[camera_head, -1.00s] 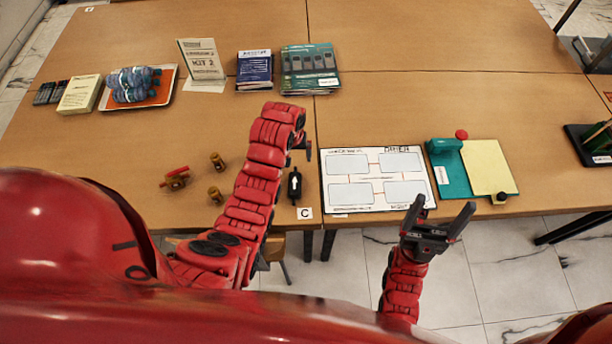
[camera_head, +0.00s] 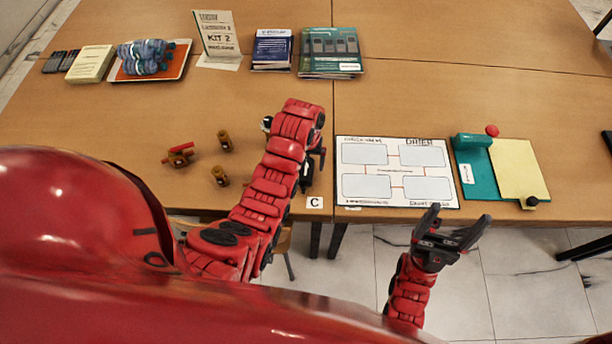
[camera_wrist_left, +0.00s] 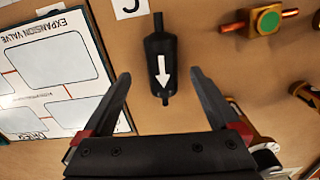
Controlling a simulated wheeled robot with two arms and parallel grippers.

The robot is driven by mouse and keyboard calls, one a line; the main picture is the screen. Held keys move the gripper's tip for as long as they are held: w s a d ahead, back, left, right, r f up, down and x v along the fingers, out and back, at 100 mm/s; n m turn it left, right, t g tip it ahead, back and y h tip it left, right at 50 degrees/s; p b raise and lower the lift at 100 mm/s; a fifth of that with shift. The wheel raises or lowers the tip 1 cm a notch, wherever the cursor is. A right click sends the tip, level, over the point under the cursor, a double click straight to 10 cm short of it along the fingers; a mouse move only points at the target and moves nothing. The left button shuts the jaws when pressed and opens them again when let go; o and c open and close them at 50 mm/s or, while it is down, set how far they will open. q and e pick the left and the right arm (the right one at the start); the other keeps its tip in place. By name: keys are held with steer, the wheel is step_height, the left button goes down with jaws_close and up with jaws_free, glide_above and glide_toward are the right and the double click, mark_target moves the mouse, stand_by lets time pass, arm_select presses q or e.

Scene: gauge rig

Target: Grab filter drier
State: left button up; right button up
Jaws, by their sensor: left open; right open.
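The filter drier is a black cylinder with a white arrow, lying on the table. In the head view the filter drier (camera_head: 306,177) is partly hidden by my left arm. In the left wrist view the drier (camera_wrist_left: 161,66) lies ahead of and between the open fingers, with bare table on both sides of it. My left gripper (camera_head: 316,162) is open and empty, over the table by the drier; it also shows in the left wrist view (camera_wrist_left: 161,78). My right gripper (camera_head: 461,216) is open and empty, in front of the table's front edge.
Brass fittings (camera_head: 221,176) lie left of the drier. A white diagram board (camera_head: 396,172) lies to its right, then a teal and yellow pad (camera_head: 476,180). A card marked C (camera_head: 314,202) is near the front edge.

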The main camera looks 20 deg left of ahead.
mark_target(306, 169)
arm_select(q)
steer(key=shift+w+f+p, duration=0.1)
steer(key=shift+f+p, duration=0.15)
steer(key=shift+p, duration=0.3)
steer(key=f, duration=0.1)
steer(key=f+p, duration=0.2)
steer(key=shift+a+f, duration=0.25)
steer(key=shift+f, duration=0.1)
steer(key=shift+w+f, duration=0.1)
steer(key=shift+f, duration=0.45)
jaws_close()
